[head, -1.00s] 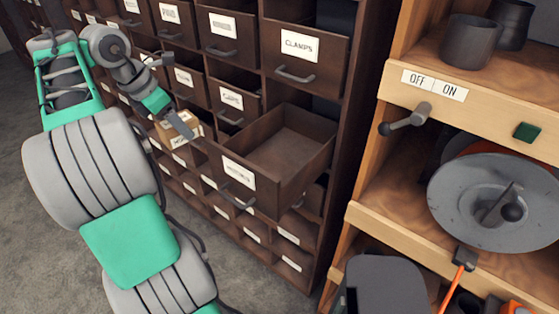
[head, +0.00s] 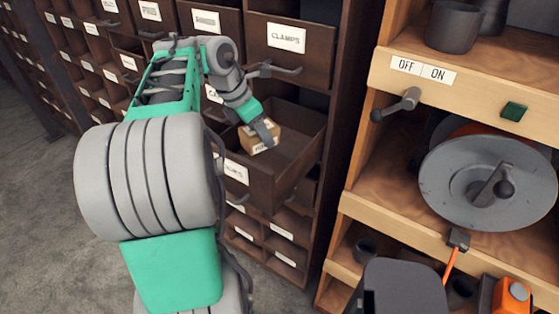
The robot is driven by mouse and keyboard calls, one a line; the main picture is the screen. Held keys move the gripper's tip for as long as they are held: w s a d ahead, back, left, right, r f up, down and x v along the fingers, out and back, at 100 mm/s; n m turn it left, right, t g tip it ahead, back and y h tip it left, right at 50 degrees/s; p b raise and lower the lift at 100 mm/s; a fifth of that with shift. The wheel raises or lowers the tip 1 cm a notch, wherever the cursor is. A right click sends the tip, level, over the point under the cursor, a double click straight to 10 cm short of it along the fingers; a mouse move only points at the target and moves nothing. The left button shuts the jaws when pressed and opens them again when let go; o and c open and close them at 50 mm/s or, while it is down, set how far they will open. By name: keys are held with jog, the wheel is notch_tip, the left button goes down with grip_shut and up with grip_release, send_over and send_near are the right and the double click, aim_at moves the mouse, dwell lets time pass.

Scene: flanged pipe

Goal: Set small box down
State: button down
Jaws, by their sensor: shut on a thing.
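The small box (head: 259,139) is tan cardboard with a pale label on its side. My gripper (head: 268,132) is shut on it, with one dark finger showing across the box. Gripper and box are over the left part of an open, empty-looking drawer (head: 301,157). I cannot tell whether the box touches the drawer floor or hangs above it. The drawer's front carries a white label (head: 236,172), partly hidden by my arm. The drawer's left and back parts are partly hidden by my arm and gripper.
A wooden shelf (head: 378,205) stands at right with an OFF/ON lever (head: 398,105) and a grey reel (head: 485,183). The open drawer's right part is clear.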

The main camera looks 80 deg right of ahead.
aim_at(243, 133)
notch_tip(243, 133, down, 9)
jog(key=shift+w+f+b, duration=0.1)
jog(key=shift+f+b, duration=0.05)
jog(key=shift+b, duration=0.3)
jog(key=shift+f, duration=0.15)
jog(key=c, duration=0.5)
grip_release()
jog(key=p+v, duration=0.2)
jog(key=v, duration=1)
